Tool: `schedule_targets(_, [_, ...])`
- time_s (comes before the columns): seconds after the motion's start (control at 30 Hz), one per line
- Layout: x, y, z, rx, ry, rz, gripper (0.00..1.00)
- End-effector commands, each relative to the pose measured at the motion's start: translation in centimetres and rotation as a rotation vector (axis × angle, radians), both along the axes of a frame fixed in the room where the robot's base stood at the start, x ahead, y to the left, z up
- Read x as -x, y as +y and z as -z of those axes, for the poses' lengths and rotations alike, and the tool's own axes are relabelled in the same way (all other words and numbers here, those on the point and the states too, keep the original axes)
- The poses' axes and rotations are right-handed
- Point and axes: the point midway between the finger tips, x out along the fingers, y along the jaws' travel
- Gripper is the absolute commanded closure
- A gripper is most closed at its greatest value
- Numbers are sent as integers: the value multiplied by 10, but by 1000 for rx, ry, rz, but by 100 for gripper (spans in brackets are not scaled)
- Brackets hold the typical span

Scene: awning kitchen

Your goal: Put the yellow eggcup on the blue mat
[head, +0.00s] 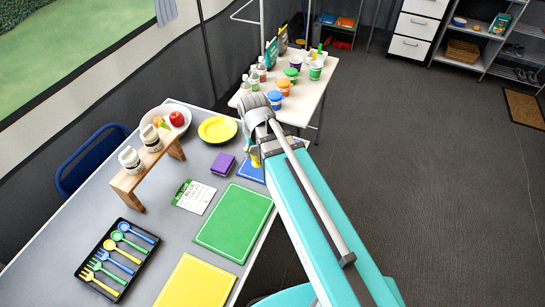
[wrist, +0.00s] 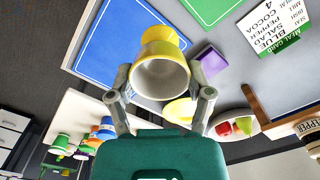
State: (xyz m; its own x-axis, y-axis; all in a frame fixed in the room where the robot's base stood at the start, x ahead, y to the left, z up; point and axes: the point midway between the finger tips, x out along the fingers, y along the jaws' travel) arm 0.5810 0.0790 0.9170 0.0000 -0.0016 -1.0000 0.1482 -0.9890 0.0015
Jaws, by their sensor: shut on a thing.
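The yellow eggcup (wrist: 162,42) is between the two fingers of my gripper (wrist: 160,88) in the wrist view, its pale open mouth facing the camera. The gripper is shut on it. In the head view my gripper (head: 253,153) is at the table's right edge, and only a bit of the eggcup (head: 256,163) shows below it. The blue mat (head: 246,173) lies on the grey table there, partly hidden by my arm. In the wrist view the blue mat (wrist: 120,42) is left of the eggcup. The eggcup's gap above the table is hard to tell.
A purple block (head: 223,165), a yellow plate (head: 217,129) and a green mat (head: 234,222) lie near my gripper. A wooden riser (head: 132,186) with two jars and a black cutlery tray (head: 91,257) stand farther left. A side table (head: 307,99) holds several cups and bottles.

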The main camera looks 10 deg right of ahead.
Motion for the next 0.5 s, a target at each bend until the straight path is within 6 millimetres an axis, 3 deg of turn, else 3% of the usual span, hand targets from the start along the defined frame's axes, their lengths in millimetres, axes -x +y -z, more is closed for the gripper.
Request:
schedule_targets(0.27, [-2, 0, 1, 0, 0, 1, 82])
schedule_targets(0.5, [-21, -10, 12, 0, 0, 3, 82])
